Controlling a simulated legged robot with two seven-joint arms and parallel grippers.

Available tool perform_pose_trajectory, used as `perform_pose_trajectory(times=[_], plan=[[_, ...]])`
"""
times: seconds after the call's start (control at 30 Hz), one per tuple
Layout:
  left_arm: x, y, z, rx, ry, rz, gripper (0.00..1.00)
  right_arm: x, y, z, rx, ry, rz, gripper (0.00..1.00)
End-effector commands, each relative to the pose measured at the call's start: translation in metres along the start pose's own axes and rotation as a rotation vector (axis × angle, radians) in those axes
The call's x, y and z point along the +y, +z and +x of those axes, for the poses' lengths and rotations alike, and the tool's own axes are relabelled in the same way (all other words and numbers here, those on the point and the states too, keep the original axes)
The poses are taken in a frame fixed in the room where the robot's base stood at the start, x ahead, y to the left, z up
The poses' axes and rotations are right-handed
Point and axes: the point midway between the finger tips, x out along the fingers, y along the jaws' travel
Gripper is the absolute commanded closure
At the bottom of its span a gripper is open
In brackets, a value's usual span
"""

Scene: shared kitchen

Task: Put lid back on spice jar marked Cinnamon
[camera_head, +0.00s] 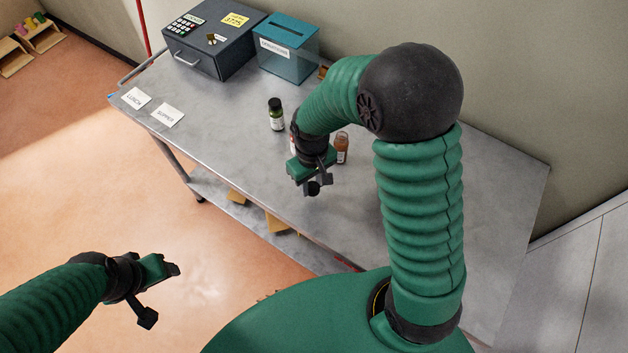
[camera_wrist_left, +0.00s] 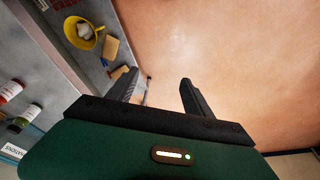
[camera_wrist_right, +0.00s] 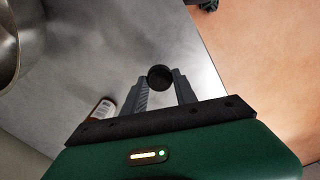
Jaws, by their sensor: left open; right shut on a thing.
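My right gripper (camera_head: 312,184) is over the metal table, shut on a small round black lid (camera_wrist_right: 160,77) seen between its fingertips. A jar with orange-brown contents (camera_head: 341,150) stands just right of and behind this gripper; its label is too small to read. A dark green jar with a black cap (camera_head: 276,114) stands upright to the left. A red-and-white jar (camera_head: 293,146) is mostly hidden behind the right gripper. I cannot tell which jar is marked Cinnamon. My left gripper (camera_head: 160,292) is open and empty, off the table's front edge.
A grey keypad box (camera_head: 207,55) and a teal slotted box (camera_head: 286,60) stand at the back left. Cards marked LUNCH (camera_head: 136,98) and SUPPER (camera_head: 167,114) lie at the left end. A lower shelf holds a yellow bowl (camera_wrist_left: 78,30). A shiny curved metal thing (camera_wrist_right: 8,45) shows at the edge.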

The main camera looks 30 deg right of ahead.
Motion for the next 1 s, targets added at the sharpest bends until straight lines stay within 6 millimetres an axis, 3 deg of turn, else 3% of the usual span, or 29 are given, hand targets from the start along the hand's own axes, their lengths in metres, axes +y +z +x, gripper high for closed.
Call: perform_pose_trajectory(times=[0.17,0.27,0.4,0.53,0.8,1.0], plan=[[0.000,0.000,0.000,0.000,0.000,0.000,0.41,-0.011,-0.004,-0.002,0.001,0.000,0.004,1.00],[0.000,0.000,0.000,0.000,0.000,0.000,0.41,-0.040,-0.015,-0.006,0.002,0.000,0.020,1.00],[0.000,0.000,0.000,0.000,0.000,0.000,0.41,-0.095,-0.025,-0.014,0.002,0.000,0.063,1.00],[0.000,0.000,0.000,0.000,0.000,0.000,0.41,-0.130,-0.027,-0.020,0.000,0.000,0.097,1.00],[0.000,0.000,0.000,0.000,0.000,0.000,0.41,-0.135,-0.027,-0.021,0.000,-0.001,0.109,1.00],[0.000,0.000,0.000,0.000,0.000,0.000,0.64,-0.135,-0.028,-0.020,0.000,0.000,0.109,1.00]])
